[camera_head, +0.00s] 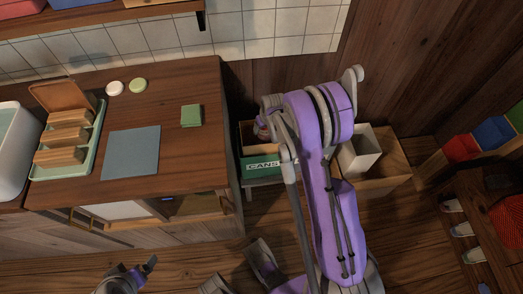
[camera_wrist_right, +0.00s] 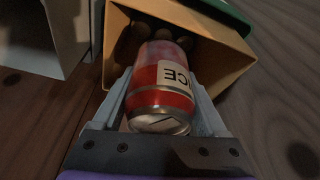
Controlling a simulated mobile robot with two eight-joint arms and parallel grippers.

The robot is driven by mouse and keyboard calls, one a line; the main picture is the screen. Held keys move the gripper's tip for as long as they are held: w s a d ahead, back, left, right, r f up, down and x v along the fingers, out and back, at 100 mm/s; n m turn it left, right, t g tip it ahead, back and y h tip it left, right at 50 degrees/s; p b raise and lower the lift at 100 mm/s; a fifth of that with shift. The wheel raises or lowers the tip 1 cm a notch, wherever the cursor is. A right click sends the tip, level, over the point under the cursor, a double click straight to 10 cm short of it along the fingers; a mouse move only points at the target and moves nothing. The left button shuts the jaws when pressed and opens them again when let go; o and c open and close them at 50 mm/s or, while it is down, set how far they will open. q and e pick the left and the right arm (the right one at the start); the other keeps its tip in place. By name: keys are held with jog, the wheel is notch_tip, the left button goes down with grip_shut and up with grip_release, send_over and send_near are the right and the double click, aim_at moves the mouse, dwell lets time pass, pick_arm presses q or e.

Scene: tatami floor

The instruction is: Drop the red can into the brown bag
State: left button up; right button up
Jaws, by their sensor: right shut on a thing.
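The red can (camera_wrist_right: 163,90) has a pale label and a silver end, and it sits between the two fingers of my right gripper (camera_wrist_right: 162,105), shut on it. In the head view a small reddish part of the can (camera_head: 261,131) shows beside my purple right arm, which hides most of that gripper. In the right wrist view the can is at the mouth of a tan open container (camera_wrist_right: 212,58), which looks like the brown bag. Several rounded things show dimly inside it. My left gripper (camera_head: 146,268) is low in the head view, apart from everything; its jaws are unclear.
A green bin marked CANS (camera_head: 262,166) stands beside the cabinet. A white bin (camera_head: 360,152) and a brown box (camera_head: 393,166) stand right of my arm. The wooden counter (camera_head: 85,88) carries a green tray (camera_head: 88,150) and a blue-grey mat (camera_head: 131,153).

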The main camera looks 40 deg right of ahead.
jog(key=shift+f, duration=0.8)
jog(key=o, duration=1.2)
jog(key=shift+r, duration=0.15)
jog(key=p+v, duration=0.1)
jog(key=v, duration=0.9)
jog(key=shift+s+r, duration=0.15)
jog(key=shift+r, duration=0.1)
